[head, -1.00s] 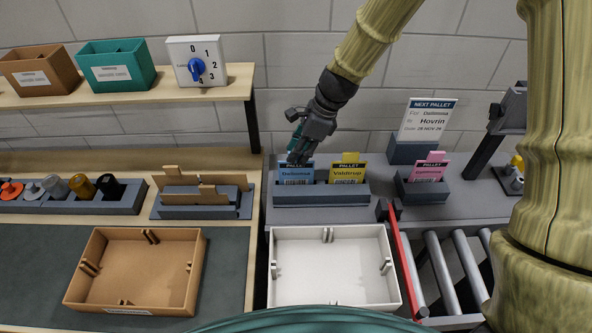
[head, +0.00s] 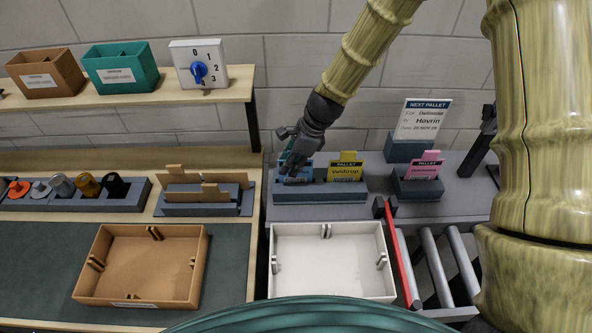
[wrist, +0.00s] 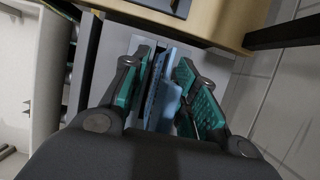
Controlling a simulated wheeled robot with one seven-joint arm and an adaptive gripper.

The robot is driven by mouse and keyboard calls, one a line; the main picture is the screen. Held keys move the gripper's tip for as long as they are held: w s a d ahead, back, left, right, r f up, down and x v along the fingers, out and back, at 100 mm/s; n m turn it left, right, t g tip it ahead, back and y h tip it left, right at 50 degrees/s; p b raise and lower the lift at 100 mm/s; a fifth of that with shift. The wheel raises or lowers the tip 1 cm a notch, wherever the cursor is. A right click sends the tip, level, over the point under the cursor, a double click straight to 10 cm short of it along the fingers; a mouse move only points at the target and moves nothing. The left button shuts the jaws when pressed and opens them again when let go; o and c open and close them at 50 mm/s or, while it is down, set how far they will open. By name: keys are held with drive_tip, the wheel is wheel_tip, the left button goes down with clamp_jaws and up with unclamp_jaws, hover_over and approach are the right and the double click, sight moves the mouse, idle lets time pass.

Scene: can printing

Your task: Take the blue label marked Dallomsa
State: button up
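The blue label (head: 283,184) stands in the left part of a grey holder (head: 320,197). My gripper (head: 293,172) is lowered over it from above and hides much of its face, so its name cannot be read in the head view now. In the wrist view the blue label (wrist: 166,92) lies between the two teal finger pads of my gripper (wrist: 172,88).
A yellow Valdtrup label (head: 345,171) stands right beside the blue one. A pink label (head: 425,168) is in a separate holder farther right, below a sign (head: 421,120) reading Dallomsa and Hovrin. A white tray (head: 328,290) and red bar (head: 398,255) lie in front.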

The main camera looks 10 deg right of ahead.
drive_tip(key=shift+s, duration=0.1)
clamp_jaws()
drive_tip(key=shift+r, duration=0.1)
